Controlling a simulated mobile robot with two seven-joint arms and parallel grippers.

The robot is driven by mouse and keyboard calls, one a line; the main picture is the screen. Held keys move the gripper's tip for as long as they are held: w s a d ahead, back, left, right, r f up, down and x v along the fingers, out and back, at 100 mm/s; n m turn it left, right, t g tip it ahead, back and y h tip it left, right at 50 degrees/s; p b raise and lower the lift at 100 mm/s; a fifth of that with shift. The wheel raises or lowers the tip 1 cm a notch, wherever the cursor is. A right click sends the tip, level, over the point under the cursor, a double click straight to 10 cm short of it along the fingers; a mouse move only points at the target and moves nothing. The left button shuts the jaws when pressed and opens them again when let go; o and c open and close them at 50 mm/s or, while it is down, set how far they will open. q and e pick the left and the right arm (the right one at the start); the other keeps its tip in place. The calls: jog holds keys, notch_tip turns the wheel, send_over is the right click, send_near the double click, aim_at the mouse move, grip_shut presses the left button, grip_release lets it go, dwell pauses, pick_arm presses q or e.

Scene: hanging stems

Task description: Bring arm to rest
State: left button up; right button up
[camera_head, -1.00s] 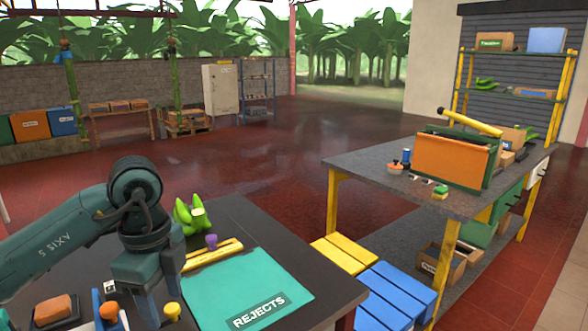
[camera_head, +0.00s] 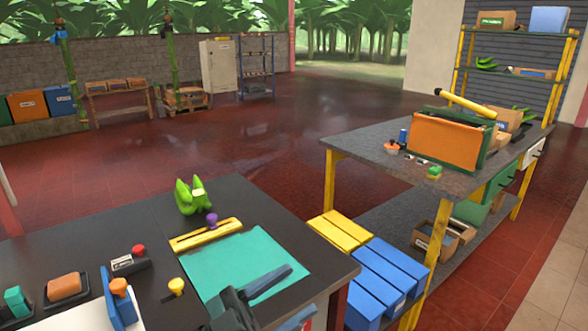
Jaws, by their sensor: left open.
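My left gripper (camera_head: 272,298) shows at the bottom middle, cut off by the lower edge. It is dark grey and open, with nothing seen between its fingers. It is in front of the lower part of the teal mat (camera_head: 225,262) on the dark table and hides part of it. I cannot tell its height above the mat. Most of the left arm is out of the picture. My right gripper is not in view.
On the dark table (camera_head: 95,230) are a green banana bunch (camera_head: 190,196), a yellow bar (camera_head: 206,234), a purple-topped item (camera_head: 211,219) and a sponge-like block (camera_head: 65,286). Yellow crates (camera_head: 340,231) and blue crates (camera_head: 385,283) stand right. Red floor is open behind.

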pick_arm(q)
jog(key=w+a+f+n+t+y, duration=0.2)
jog(key=a+f+n+t+y, duration=0.4)
jog(key=f+n+t+y, duration=0.3)
jog(key=s+a+f+n+g+y, duration=0.1)
jog(key=s+a+f+g+y, duration=0.1)
jog(key=f, duration=0.4)
jog(key=s+a+f+n+g+y+p, duration=0.1)
jog(key=s+a+f+n+g+y, duration=0.1)
jog(key=s+f, duration=0.4)
jog(key=s+a+f+n+g+y, duration=0.1)
jog(key=s+a+f+g+y, duration=0.2)
jog(key=f+y, duration=0.2)
jog(key=shift+s+f+n+g, duration=0.3)
jog(key=shift+s+f+n, duration=0.1)
jog(key=shift+f, duration=0.55)
jog(key=shift+c, duration=0.4)
